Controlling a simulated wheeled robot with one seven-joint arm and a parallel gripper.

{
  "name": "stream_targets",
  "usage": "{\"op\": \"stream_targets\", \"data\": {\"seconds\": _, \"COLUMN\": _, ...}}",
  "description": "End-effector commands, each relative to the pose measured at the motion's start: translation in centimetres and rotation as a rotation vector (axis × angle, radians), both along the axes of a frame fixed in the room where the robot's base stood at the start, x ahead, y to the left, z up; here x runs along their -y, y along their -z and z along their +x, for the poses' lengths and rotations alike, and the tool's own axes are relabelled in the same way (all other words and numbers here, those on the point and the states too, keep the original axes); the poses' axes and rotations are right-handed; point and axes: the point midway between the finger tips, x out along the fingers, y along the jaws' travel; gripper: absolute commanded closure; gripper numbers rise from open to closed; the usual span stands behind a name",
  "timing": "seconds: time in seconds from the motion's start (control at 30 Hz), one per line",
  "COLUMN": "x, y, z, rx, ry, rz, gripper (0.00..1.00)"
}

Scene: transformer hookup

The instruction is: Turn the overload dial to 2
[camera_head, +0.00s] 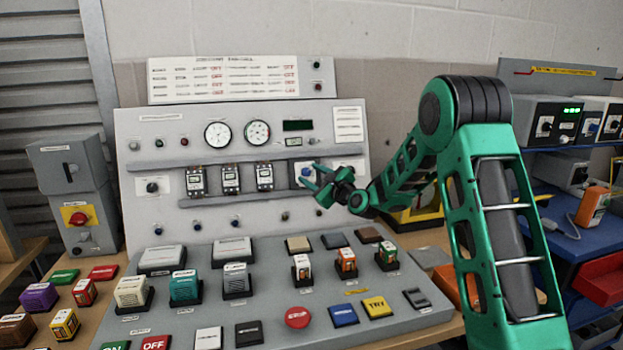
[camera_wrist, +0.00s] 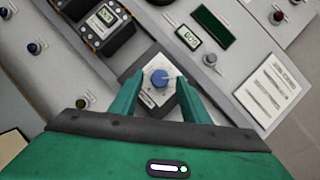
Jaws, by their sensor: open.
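The overload dial is a blue knob (camera_wrist: 160,78) on a pale plate (camera_wrist: 148,100), seen in the wrist view just beyond my fingertips. In the head view the blue knob (camera_head: 305,171) shows on the panel's right side, at the left of my gripper. My gripper (camera_head: 312,178) is open, with its green fingers on either side of the dial in the wrist view (camera_wrist: 157,82). I cannot tell whether they touch the knob. The knob's scale markings are too small to read.
Meter modules (camera_head: 264,177) sit in a row left of the dial, on the grey panel (camera_head: 200,235). A small display (camera_wrist: 187,38) and buttons lie close by. Plug-in blocks and a red button (camera_head: 297,317) are on the lower sloped desk.

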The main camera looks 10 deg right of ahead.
Motion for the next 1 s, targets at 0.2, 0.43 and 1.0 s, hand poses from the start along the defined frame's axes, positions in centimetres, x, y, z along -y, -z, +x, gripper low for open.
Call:
{"op": "stream_targets", "data": {"seconds": 0.2, "x": -0.16, "y": 0.05, "z": 0.51, "rx": -0.001, "ry": 0.001, "rz": 0.000, "gripper": 0.58}}
{"op": "stream_targets", "data": {"seconds": 0.43, "x": -0.15, "y": 0.03, "z": 0.49, "rx": -0.001, "ry": 0.001, "rz": 0.000, "gripper": 0.75}}
{"op": "stream_targets", "data": {"seconds": 1.0, "x": 0.03, "y": -0.11, "z": 0.53, "rx": 0.001, "ry": -0.029, "rz": -0.084, "gripper": 0.98}}
